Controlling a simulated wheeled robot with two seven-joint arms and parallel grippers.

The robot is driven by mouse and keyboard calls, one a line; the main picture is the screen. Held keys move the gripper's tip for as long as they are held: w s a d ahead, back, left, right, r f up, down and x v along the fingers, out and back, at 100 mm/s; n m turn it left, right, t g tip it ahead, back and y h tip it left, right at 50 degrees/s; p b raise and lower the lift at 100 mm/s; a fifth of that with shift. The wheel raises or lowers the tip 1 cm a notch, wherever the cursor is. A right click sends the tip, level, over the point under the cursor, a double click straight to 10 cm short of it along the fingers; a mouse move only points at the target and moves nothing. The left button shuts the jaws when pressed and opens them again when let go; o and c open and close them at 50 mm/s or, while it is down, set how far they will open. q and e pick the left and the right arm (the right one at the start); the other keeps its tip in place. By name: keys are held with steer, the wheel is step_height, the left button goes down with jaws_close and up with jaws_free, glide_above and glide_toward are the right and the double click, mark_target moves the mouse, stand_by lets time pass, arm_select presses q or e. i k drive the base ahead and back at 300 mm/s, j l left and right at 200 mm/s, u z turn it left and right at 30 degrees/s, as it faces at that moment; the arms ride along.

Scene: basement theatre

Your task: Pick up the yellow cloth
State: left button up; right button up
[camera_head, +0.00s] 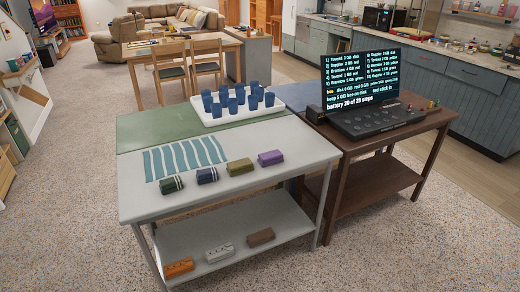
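No bright yellow cloth stands out in the head view. A row of small bundle-like items lies along the front of the light grey table (140,203). They are a dark green one with white stripes (171,184), a dark blue one with white stripes (207,176), an olive-yellow one (240,167) and a purple one (271,158). The olive-yellow one is the closest to yellow; I cannot tell whether it is cloth. Neither of my grippers is in view.
A blue-white striped mat (184,158) lies behind the row. A white tray (204,122) holds several blue cups. The lower shelf bears orange (179,267), grey (219,253) and brown (261,237) items. A laptop-like screen (362,78) stands on a brown table (415,127) at right.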

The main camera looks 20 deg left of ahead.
mark_target(244, 166)
steer(key=i+j+z, duration=0.15)
steer(key=i, duration=0.4)
steer(key=i+j+z, duration=0.15)
steer(key=i+j, duration=0.2)
steer(key=i, duration=0.15)
